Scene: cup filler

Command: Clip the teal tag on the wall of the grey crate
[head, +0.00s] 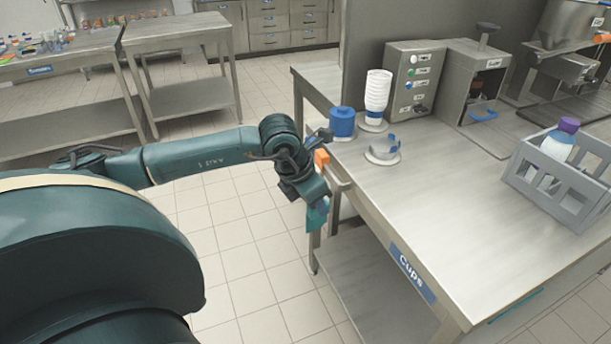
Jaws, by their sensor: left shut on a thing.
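My left gripper (316,203) hangs just off the left edge of the steel table, pointing down. It is shut on the teal tag (317,217), of which only a small part shows below the fingers. The grey crate (540,198) stands on the right side of the table, well apart from the gripper. My right gripper is not in view.
On the steel table (440,210) stand a blue canister (342,122), a stack of white cups (378,92), a round holder (383,152) and a grey button box (415,80). The table's middle is clear. Another table (175,27) stands at back left.

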